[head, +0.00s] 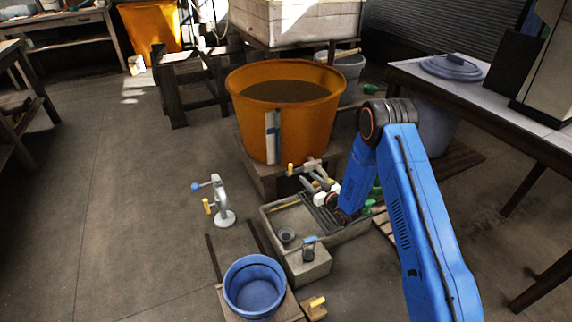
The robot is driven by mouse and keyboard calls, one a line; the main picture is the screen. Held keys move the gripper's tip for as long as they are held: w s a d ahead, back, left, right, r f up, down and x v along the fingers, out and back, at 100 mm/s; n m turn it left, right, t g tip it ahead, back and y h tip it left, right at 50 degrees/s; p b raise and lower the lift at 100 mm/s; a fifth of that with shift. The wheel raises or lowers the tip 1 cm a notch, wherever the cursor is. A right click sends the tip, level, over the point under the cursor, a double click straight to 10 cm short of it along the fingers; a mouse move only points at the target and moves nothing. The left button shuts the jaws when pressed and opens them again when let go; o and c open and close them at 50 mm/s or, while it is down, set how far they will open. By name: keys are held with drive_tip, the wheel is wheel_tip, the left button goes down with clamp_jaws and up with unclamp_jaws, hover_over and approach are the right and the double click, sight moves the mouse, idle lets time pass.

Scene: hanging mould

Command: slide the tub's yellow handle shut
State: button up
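The large orange tub (312,118) stands on a low block and holds dark brown contents. A grey outlet fitting (311,164) is at the foot of its front. A small yellow handle (291,169) stands upright at the left end of this fitting. My gripper (314,181) is at the end of my blue arm, low in front of the tub, just below and right of the yellow handle. A gap seems to show between them. The fingers are small and overlap grey parts behind, so their opening is unclear.
A stone trough (290,219) lies below my gripper, with a small cup (287,236) in it. A blue bucket (254,287) stands in front. A grey stand (222,205) with another yellow handle is at left. A table (480,97) is at right. The left floor is clear.

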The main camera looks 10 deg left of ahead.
drive_tip(key=s+a+f+x, duration=0.1)
drive_tip(key=x, duration=1.6)
drive_tip(key=shift+w, duration=0.15)
drive_tip(key=shift+a+f, duration=0.1)
clamp_jaws()
